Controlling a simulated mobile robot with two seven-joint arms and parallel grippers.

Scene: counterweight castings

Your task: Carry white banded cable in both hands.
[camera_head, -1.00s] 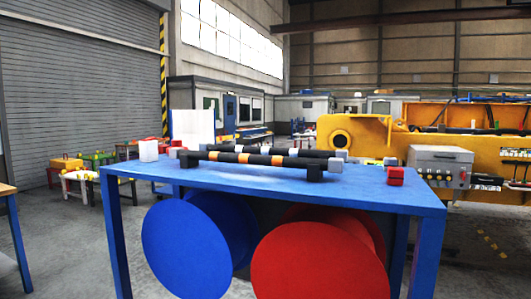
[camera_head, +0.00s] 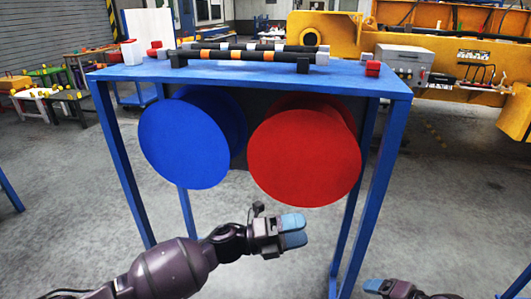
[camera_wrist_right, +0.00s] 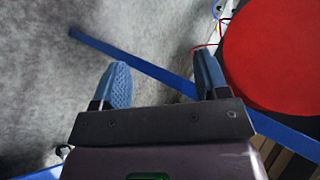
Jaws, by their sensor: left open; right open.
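Black cables with coloured bands lie side by side along the blue table (camera_head: 130,72). The front cable (camera_head: 265,55) has orange bands and rests on black supports near its ends. Another cable (camera_head: 285,47) lies just behind it, partly hidden. My left gripper (camera_head: 292,231), with blue fingertips, is open and empty, low in front of the table and well below the cables. My right gripper (camera_head: 374,286) shows only partly at the bottom right. In the right wrist view it (camera_wrist_right: 163,76) is open with nothing between its fingers.
A blue drum (camera_head: 183,143) and a red drum (camera_head: 305,158) sit under the tabletop between the legs. A grey control box (camera_head: 402,62) and yellow machine (camera_head: 335,33) are behind.

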